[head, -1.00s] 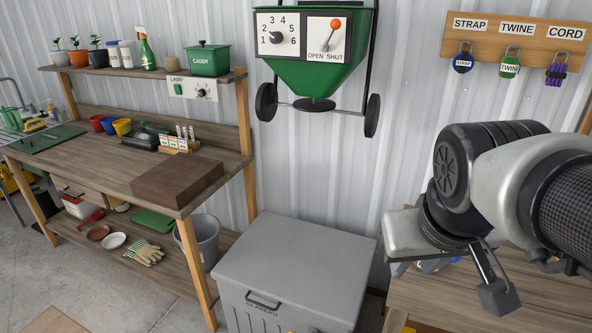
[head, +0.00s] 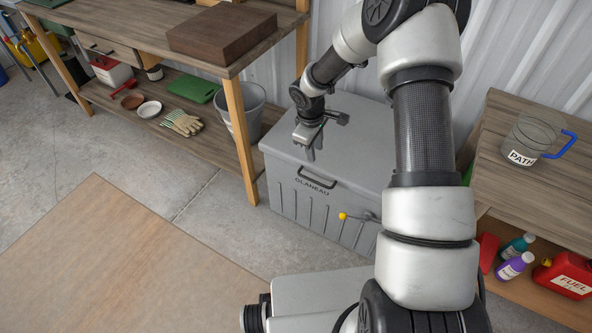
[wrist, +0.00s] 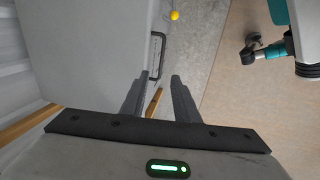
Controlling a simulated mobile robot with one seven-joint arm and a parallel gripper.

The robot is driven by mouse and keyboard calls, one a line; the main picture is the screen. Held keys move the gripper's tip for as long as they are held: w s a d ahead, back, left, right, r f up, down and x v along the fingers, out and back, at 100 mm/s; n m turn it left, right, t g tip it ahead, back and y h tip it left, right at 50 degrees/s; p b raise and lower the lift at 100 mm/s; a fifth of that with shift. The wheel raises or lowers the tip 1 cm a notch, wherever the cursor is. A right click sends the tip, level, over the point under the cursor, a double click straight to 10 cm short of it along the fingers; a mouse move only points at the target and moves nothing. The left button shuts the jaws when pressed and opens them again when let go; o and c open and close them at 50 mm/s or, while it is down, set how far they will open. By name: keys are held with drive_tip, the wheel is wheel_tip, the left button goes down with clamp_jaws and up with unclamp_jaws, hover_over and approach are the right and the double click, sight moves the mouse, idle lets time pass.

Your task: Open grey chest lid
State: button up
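The grey chest (head: 350,130) labelled GLANEAU stands on the floor, its lid down. A dark handle (head: 316,180) is on its front, below the lid edge. My gripper (head: 311,153) hangs over the front edge of the lid, fingers pointing down, just above and behind the handle in the head view. In the wrist view my gripper (wrist: 160,76) is open and empty, with a gap between its two fingers. The handle (wrist: 157,52) shows just beyond the fingertips there, not between them. My arm hides the right part of the chest.
A yellow-knobbed lever (head: 343,215) sticks out from the chest front. A wooden workbench (head: 245,60) stands at left, with a grey bucket (head: 252,110) beneath. A right-hand bench (head: 500,185) holds a PATH jug (head: 530,138).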

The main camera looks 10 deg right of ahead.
drive_tip(key=x, duration=0.2)
drive_tip(key=b, duration=0.3)
approach(315, 181)
drive_tip(key=x, duration=0.7)
drive_tip(key=shift+f, duration=0.15)
drive_tip(key=shift+w, duration=0.1)
clamp_jaws()
